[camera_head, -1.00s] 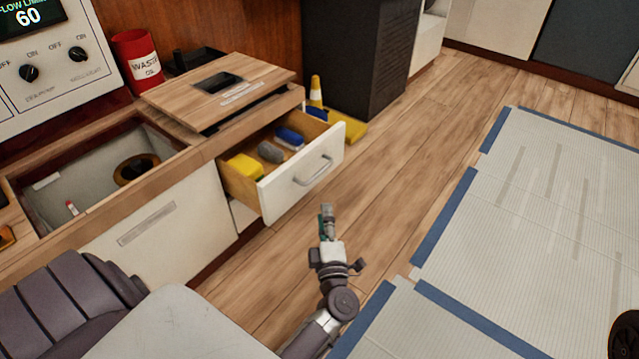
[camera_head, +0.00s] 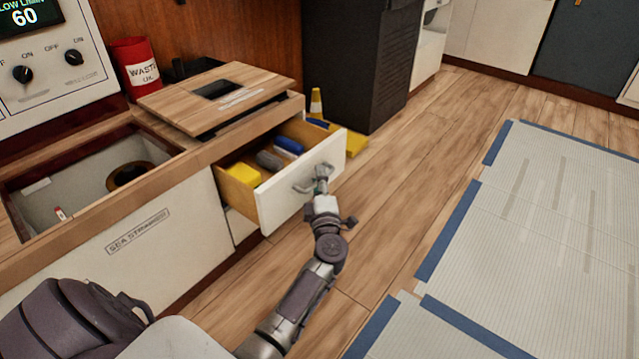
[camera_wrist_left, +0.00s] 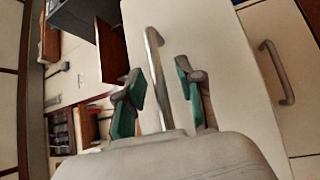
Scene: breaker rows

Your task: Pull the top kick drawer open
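The kick drawer (camera_head: 275,205) stands partly open under the wooden counter, with a white front and wooden sides. Its grey bar handle (camera_head: 303,187) is on the front face. My left gripper (camera_head: 321,175) is at the handle, partly covering its right end. In the left wrist view, the handle bar (camera_wrist_left: 154,70) runs between my left gripper's two green-padded fingers (camera_wrist_left: 160,95), which are spread apart with gaps beside the bar. A second bar handle (camera_wrist_left: 278,72) shows on another pale front to the right. My right gripper is out of view.
The drawer holds a yellow block (camera_head: 244,174), a grey item (camera_head: 268,160) and a blue item (camera_head: 289,145).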

